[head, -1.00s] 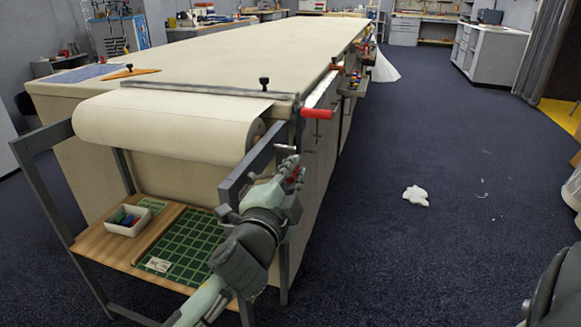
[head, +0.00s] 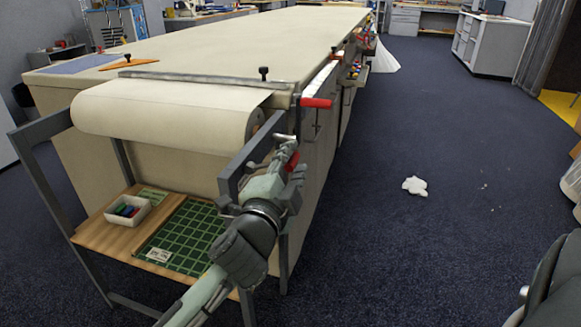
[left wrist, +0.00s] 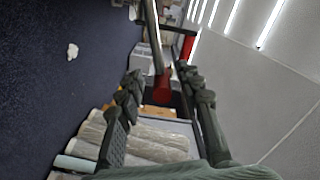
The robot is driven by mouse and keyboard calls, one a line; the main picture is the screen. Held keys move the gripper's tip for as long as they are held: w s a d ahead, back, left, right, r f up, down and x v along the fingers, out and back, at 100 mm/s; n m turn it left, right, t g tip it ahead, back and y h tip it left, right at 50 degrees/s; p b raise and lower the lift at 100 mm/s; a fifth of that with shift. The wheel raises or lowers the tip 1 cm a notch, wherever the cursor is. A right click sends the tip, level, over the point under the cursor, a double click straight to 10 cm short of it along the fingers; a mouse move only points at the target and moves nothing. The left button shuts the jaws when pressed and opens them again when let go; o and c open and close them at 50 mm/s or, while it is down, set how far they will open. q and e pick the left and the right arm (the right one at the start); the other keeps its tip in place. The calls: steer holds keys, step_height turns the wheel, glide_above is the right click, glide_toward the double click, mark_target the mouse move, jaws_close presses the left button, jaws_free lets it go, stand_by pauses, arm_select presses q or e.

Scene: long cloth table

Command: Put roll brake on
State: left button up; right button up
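The cream cloth roll (head: 165,112) lies across a grey metal frame at the near end of the long table. A small red lever (head: 291,161), which looks like the roll brake, is at the frame's right side by the roll's end. My left gripper (head: 288,158) is at this lever and partly hides it. In the left wrist view, my left gripper (left wrist: 162,76) has its two dark fingers apart. The red lever (left wrist: 162,88) shows between them; I cannot tell whether they touch it. My right gripper is out of view; only part of my right arm shows.
A red handle (head: 316,102) sticks out from the rail at the table's end, just above my left gripper. A wooden shelf (head: 105,237) below the roll holds a white tray (head: 127,211) and a green mat (head: 185,238).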

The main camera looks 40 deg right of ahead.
arm_select(q)
steer(key=v, duration=1.2)
steer(key=shift+f, duration=0.1)
